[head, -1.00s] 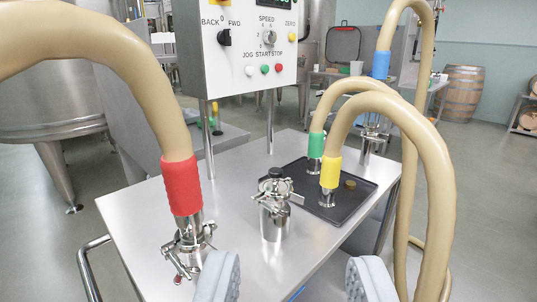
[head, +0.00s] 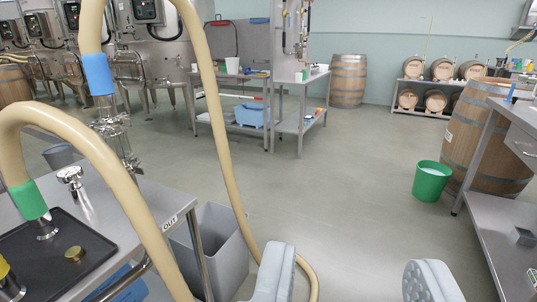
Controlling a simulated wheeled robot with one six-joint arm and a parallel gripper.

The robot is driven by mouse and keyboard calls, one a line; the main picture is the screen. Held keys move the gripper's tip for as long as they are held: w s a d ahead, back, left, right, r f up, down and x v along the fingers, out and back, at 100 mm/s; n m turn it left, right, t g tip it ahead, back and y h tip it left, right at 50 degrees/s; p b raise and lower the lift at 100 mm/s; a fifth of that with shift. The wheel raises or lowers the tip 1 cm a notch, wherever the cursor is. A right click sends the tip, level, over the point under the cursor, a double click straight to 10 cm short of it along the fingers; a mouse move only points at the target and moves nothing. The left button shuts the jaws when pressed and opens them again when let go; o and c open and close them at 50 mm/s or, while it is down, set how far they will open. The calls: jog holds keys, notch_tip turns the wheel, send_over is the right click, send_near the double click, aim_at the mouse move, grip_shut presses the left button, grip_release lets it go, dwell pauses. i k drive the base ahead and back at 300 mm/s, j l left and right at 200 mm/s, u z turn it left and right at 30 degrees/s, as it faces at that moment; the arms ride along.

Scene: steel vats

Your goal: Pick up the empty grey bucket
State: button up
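A grey round bucket (head: 60,155) stands on the floor at the left, beyond the steel cart. The cart hides its lower part, and I cannot tell whether it is empty. A taller grey square bin (head: 219,262) stands on the floor beside the cart's right end, its inside partly in view. A green bucket (head: 431,182) with something white in it stands on the floor at the right. My gripper (head: 350,280) is open and empty at the bottom of the view, its two pale fingers wide apart. It is well apart from the grey bucket.
The steel cart (head: 170,200) with a black tray (head: 40,258) and hoses fills the left. A beige hose (head: 228,150) hangs down to the floor near my gripper. A barrel (head: 480,145) and steel bench (head: 500,235) stand right. The middle floor is clear.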

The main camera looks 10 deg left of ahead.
aim_at(58, 156)
jog(key=i+l+z, duration=0.25)
jog(key=i, duration=0.55)
jog(key=i+z, duration=0.25)
jog(key=i, duration=0.6)
jog(key=i+u, duration=0.1)
jog(key=i, duration=0.7)
jog(key=i+l+u, duration=0.1)
jog(key=i, duration=0.75)
jog(key=i+j+u, duration=0.1)
jog(key=i+u, duration=0.3)
jog(key=i, duration=0.15)
jog(key=i+l+u, duration=0.1)
jog(key=i+u, duration=0.3)
jog(key=i, duration=0.15)
jog(key=i+l+u, duration=0.25)
jog(key=i+u, duration=0.15)
jog(key=i+j+u, duration=0.25)
jog(key=i+u, duration=0.75)
jog(key=i+l+u, duration=0.2)
jog(key=i+u, duration=0.4)
jog(key=i, duration=1.7)
jog(key=i+u, duration=0.25)
jog(key=i, duration=0.55)
jog(key=i+l+u, duration=0.1)
jog(key=i+u, duration=0.15)
jog(key=i, duration=0.6)
jog(key=i+j, duration=0.1)
jog(key=i, duration=0.5)
